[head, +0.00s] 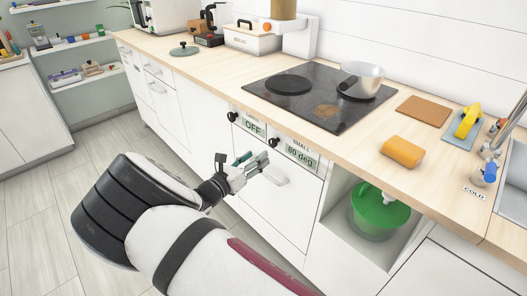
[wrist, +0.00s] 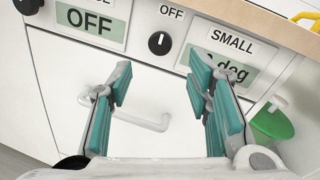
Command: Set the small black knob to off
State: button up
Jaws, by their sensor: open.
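The small black knob (head: 274,142) is on the white cabinet front below the cooktop, left of the SMALL display (head: 300,156), which reads 80 deg. In the wrist view, the knob (wrist: 159,43) is round and black with a short white mark, below a printed OFF label (wrist: 171,12). My gripper (head: 256,162) is in front of the panel, just below the knob. In the wrist view, its teal-padded fingers (wrist: 162,75) are apart and empty. The knob shows beyond the gap, not touched. The right finger hides part of the SMALL display.
A second black knob (head: 233,117) sits left of the LARGE display (head: 253,126), which reads OFF. A drawer handle (wrist: 140,121) is below the panel, behind the gripper. The countertop edge overhangs above. A green bin (head: 378,212) stands in an open compartment at the right.

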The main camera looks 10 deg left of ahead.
jog(key=shift+v, duration=1.65)
jog(key=s+d+r+m+g+p, duration=0.1)
jog(key=s+d+r+m+g, duration=0.3)
jog(key=d+r+m, duration=0.4)
jog(key=s+d+r+m+g+p, duration=0.25)
jog(key=d+r+m+g, duration=0.2)
jog(key=d, duration=0.65)
jog(key=s+d+r+m+g+p, duration=0.1)
jog(key=s+d+r+m+g, duration=0.35)
jog(key=d+r+m, duration=0.35)
jog(key=s+d+r+m+y+p, duration=0.1)
jog(key=s+r+m, duration=0.3)
jog(key=s, duration=0.5)
jog(key=s+d+r+m+t+y+p, duration=0.1)
jog(key=s+d+r+m+y+p, duration=0.1)
jog(key=s, duration=0.7)
jog(key=s+d+r+m+y+p, duration=0.1)
jog(key=s+d+r+m+y, duration=0.2)
jog(key=s, duration=0.6)
notch_tip(320, 180, up, 4)
jog(key=m+y, duration=0.2)
jog(key=m, duration=0.2)
jog(key=shift+t+p, duration=0.35)
jog(key=shift+t, duration=0.05)
